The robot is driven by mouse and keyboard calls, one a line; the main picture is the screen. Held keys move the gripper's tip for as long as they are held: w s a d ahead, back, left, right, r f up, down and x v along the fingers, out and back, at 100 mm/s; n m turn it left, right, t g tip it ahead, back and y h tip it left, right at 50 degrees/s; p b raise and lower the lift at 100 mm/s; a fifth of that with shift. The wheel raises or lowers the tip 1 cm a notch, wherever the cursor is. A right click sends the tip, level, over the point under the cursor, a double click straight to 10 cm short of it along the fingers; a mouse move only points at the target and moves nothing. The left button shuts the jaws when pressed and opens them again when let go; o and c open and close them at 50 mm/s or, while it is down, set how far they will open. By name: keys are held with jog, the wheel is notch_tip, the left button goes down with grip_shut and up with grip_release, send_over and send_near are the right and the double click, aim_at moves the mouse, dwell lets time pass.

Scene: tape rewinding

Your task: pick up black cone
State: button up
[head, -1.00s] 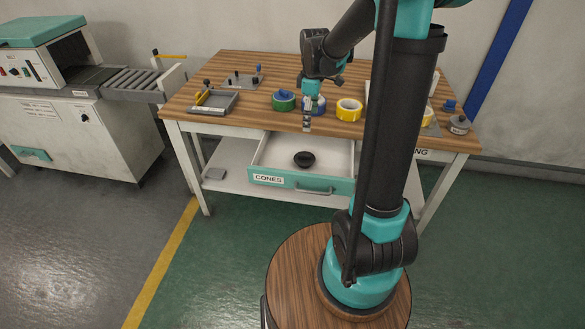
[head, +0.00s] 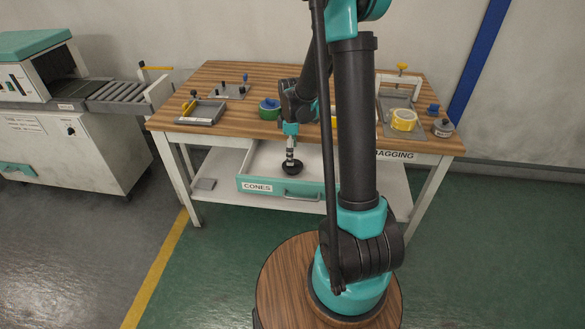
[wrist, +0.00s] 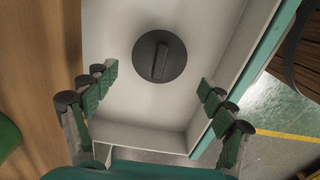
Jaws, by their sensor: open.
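The black cone (head: 292,169) lies in the open drawer labelled CONES (head: 258,172). In the wrist view the black cone (wrist: 160,57) is a round dark disc with a raised bar across its middle, on the white drawer floor (wrist: 122,95). My gripper (head: 291,158) hangs over the drawer, just above the cone in the head view. In the wrist view my gripper (wrist: 155,92) has its fingers spread wide and empty, with the cone ahead of and between them. I cannot tell the exact height gap.
The drawer walls stand close around the gripper, with the teal front (head: 300,194) on the near side. The wooden tabletop (head: 235,121) lies behind.

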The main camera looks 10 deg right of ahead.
aim_at(298, 165)
jog(key=shift+d+f, duration=0.15)
jog(key=shift+f, duration=2.5)
jog(key=shift+c, duration=0.5)
jog(key=c, duration=0.7)
jog(key=shift+r, duration=0.15)
